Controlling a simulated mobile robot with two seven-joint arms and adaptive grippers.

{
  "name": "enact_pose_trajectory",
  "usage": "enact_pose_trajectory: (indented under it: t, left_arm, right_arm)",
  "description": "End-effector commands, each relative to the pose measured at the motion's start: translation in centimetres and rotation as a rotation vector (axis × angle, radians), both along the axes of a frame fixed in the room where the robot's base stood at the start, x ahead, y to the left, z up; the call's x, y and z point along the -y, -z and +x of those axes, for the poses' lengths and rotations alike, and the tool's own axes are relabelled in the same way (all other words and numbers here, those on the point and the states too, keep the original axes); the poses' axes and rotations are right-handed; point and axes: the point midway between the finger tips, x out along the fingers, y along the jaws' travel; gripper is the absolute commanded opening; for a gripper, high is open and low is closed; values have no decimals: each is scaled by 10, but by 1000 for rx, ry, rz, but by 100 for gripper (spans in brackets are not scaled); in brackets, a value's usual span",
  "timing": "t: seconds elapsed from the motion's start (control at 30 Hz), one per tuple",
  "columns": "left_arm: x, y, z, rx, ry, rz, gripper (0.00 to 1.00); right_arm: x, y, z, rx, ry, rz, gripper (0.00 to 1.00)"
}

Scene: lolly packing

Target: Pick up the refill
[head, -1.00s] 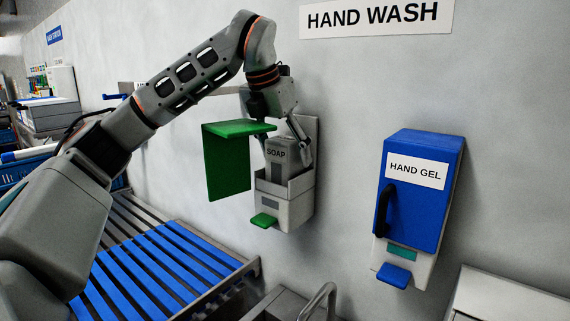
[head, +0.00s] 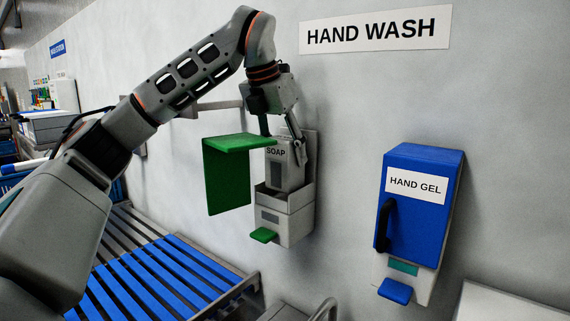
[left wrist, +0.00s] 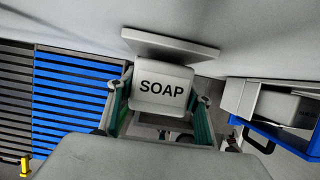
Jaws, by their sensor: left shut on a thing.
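The refill (head: 287,172) is a grey block marked SOAP. It is upright over the white soap dispenser (head: 290,226) on the wall, its lower end at about the dispenser's open top; whether it is fully clear I cannot tell. My left gripper (head: 282,147) reaches down from above and is shut on the refill's sides. In the left wrist view the refill's SOAP face (left wrist: 162,88) sits between the two fingers (left wrist: 160,108). The dispenser's green cover (head: 227,180) stands open to the left. My right gripper is not in view.
A blue HAND GEL dispenser (head: 420,205) hangs on the wall to the right. A HAND WASH sign (head: 375,32) is above. A blue slatted conveyor (head: 165,275) runs at lower left. The wall between the dispensers is bare.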

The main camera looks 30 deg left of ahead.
Motion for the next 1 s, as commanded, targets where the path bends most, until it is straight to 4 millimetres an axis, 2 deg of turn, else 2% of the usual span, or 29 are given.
enact_pose_trajectory:
  t: [0.03, 0.5, 0.7, 1.0]
  left_arm:
    - [1, -13, 0, 5, -1, 0, 28]
    - [1, -116, -1, 6, -3, 1, 28]
    - [1, -143, 0, 3, -3, 1, 28]
    - [0, -163, 0, 1, -1, 0, 28]
  right_arm:
    - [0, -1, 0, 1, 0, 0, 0]
    - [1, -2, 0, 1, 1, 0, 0]
    - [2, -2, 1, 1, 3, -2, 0]
    - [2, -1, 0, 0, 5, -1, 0]
